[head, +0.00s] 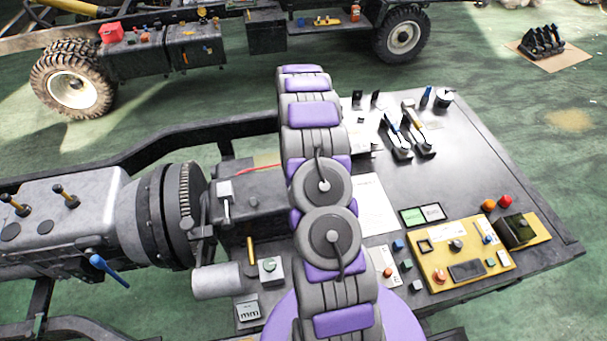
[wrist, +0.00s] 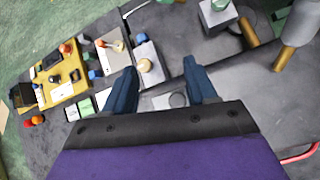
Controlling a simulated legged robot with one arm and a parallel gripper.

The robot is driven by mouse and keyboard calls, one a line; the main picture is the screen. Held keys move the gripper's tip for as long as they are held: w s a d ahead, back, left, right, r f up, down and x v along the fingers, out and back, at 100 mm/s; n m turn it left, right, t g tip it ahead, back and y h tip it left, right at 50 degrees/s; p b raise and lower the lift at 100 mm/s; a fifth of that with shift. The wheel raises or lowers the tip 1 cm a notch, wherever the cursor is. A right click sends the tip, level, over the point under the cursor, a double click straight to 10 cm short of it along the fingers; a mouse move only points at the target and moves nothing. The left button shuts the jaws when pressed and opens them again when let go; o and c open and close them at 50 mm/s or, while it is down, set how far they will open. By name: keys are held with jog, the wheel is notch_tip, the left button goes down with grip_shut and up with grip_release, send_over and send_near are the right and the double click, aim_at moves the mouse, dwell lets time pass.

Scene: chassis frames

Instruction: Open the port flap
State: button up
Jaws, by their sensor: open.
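My gripper (wrist: 162,92) shows in the wrist view, its two dark blue fingers spread apart with nothing held. A pale plate with a grey round disc (wrist: 178,100) lies on the dark surface below, seen between the fingers. It may be the port flap, but I cannot tell for sure. I cannot make out a hinge or an opening there. No gap between fingertips and plate can be judged from this angle. In the head view my purple and grey arm covers the middle of the scene and hides the gripper.
A yellow control panel (head: 455,262) lies on the dark bench (head: 520,190), with small coloured blocks beside it. A gearbox (head: 75,220) is at far left. The bench's right side has bare room.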

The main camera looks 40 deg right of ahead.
jog(key=s+a, duration=0.4)
jog(key=s, duration=0.2)
jog(key=shift+s+a+r, duration=0.2)
jog(key=shift+a+r, duration=0.05)
jog(key=shift+r, duration=0.15)
dwell(0.3)
